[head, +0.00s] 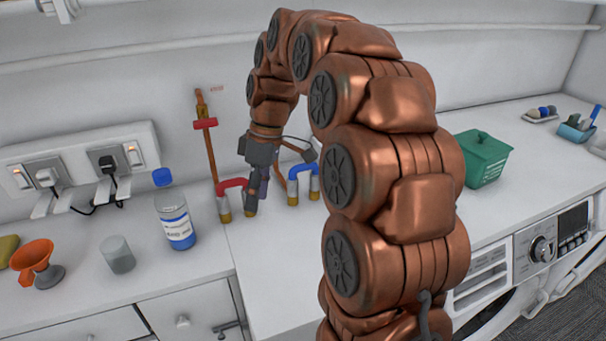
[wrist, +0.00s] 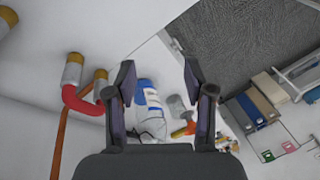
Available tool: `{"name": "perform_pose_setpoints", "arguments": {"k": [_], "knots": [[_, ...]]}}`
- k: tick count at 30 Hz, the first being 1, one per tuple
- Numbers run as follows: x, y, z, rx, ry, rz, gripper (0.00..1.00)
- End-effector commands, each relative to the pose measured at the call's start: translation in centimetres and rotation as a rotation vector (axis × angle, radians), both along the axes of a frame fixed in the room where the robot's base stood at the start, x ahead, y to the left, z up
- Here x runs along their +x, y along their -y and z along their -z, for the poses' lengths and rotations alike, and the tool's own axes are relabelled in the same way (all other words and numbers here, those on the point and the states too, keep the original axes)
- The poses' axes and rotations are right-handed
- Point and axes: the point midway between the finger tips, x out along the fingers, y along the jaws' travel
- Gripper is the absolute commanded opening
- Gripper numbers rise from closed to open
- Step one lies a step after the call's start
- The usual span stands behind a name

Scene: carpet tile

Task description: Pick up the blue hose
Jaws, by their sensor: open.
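The blue hose (head: 303,169) is a short U-shaped piece with metal and brass ends, standing on the white counter near the back wall in the head view. A similar red hose (head: 233,184) stands to its left; it also shows at the left of the wrist view (wrist: 76,101). My gripper (head: 261,195) points down between the two hoses, close to the red one. In the wrist view my gripper (wrist: 158,76) is open, with nothing held between its fingers. No blue hose is clear there; a brass end at the upper left edge cannot be assigned.
An upright copper pipe with red handle (head: 206,124) is behind the red hose. A green basket (head: 482,157) stands right. The counter front is largely clear.

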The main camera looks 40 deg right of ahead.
Motion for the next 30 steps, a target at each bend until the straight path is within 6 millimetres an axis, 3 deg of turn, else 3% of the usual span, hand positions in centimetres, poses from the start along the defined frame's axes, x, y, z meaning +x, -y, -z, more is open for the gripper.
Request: {"name": "perform_pose_setpoints", "arguments": {"k": [6,15,24,30], "knots": [[4.9,5.2,-0.6,0.057,0.086,-0.128,0.53],[9.3,13.7,-0.1,0.098,0.215,-0.304,0.53],[10.9,21.5,1.4,0.091,0.321,-0.457,0.53],[10.9,23.8,2.0,0.083,0.351,-0.505,0.53]]}}
